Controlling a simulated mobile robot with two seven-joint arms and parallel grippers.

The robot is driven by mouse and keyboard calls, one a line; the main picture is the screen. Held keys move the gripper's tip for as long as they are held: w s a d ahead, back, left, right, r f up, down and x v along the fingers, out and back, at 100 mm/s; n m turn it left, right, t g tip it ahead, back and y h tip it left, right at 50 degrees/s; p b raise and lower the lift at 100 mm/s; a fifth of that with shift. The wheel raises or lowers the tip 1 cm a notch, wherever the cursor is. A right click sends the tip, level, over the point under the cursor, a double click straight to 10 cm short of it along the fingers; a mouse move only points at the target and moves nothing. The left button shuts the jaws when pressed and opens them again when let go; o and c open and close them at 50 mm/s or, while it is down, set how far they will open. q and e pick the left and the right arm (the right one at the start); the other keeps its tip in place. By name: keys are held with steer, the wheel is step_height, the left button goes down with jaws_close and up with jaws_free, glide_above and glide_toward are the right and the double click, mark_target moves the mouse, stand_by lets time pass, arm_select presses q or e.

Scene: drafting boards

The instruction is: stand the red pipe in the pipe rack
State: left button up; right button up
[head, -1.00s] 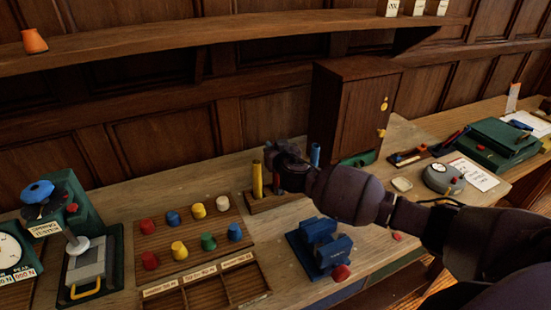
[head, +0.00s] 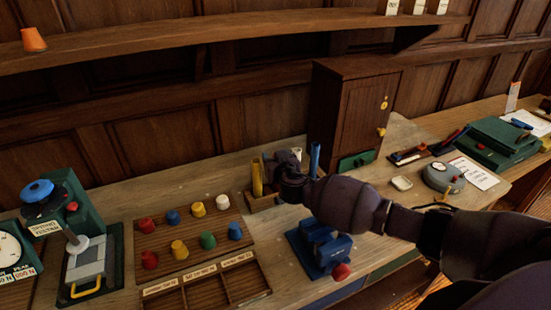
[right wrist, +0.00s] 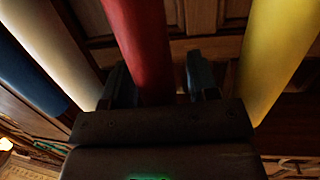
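The pipe rack (head: 262,205) stands on the bench below the shelf. A yellow pipe (head: 257,178), a white pipe (head: 296,153) and a blue pipe (head: 314,159) stand upright in it. My right gripper (head: 284,170) is at the rack, between the yellow and blue pipes. In the right wrist view the red pipe (right wrist: 140,45) runs between its two fingers, with a gap on one side, so the gripper looks open around it. The yellow and white pipes flank it there. My right gripper hides most of the red pipe and its foot in the head view. My left gripper is not in view.
A blue block-like fixture (head: 322,247) sits in front of the rack, below my right arm. A board with coloured knobs (head: 190,236) and a compartment tray (head: 207,290) lie to the left. A wooden cabinet (head: 348,110) stands behind right.

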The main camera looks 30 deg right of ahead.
arm_select(q)
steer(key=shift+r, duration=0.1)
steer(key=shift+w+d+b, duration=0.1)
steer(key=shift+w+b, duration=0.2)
steer(key=shift+b, duration=0.15)
arm_select(e)
steer(key=v, duration=1.2)
steer(key=shift+r, duration=0.15)
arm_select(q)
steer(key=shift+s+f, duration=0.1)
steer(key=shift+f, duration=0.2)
